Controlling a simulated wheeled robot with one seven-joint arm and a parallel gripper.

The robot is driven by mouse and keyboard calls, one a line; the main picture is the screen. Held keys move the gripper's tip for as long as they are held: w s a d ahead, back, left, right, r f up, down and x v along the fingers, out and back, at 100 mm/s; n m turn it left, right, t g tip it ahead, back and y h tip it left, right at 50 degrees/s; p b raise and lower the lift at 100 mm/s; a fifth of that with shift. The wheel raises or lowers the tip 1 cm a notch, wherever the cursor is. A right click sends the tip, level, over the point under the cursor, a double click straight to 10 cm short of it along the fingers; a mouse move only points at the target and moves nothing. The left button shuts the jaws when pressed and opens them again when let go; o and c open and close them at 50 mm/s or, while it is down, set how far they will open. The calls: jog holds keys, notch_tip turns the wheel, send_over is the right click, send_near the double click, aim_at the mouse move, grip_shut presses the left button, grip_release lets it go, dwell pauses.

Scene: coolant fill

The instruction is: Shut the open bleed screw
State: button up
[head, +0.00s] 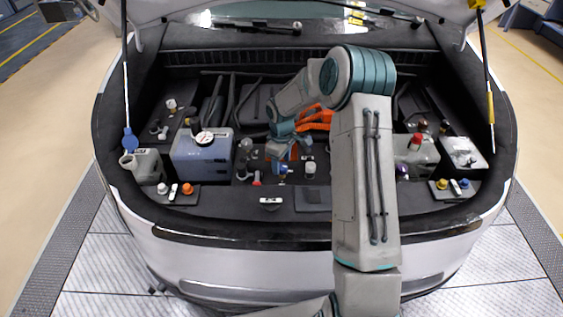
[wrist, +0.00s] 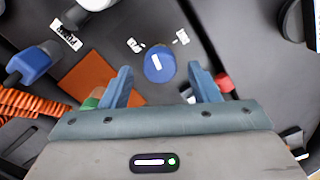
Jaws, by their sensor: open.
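A round blue knob (wrist: 159,68) with a white bar on its top shows in the wrist view, on the dark bay panel; it looks like the bleed screw. The bar runs slightly slanted across the picture. My gripper (wrist: 160,72) is open, one finger left and one right of the knob in the picture. I see no contact, and cannot tell how far beyond the tips the knob lies. In the head view my gripper (head: 285,153) points down in the middle of the bay, above a small blue part (head: 282,170) that is partly hidden.
A red knob (wrist: 225,81) is close to the right finger. A green part (wrist: 90,102) is near the left finger. A blue connector (wrist: 35,62) and ribbed orange cable (wrist: 28,103) lie left. The blue-grey tank (head: 202,155) stands left in the bay.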

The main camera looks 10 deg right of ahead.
jog(key=shift+f, duration=0.85)
jog(key=c, duration=1)
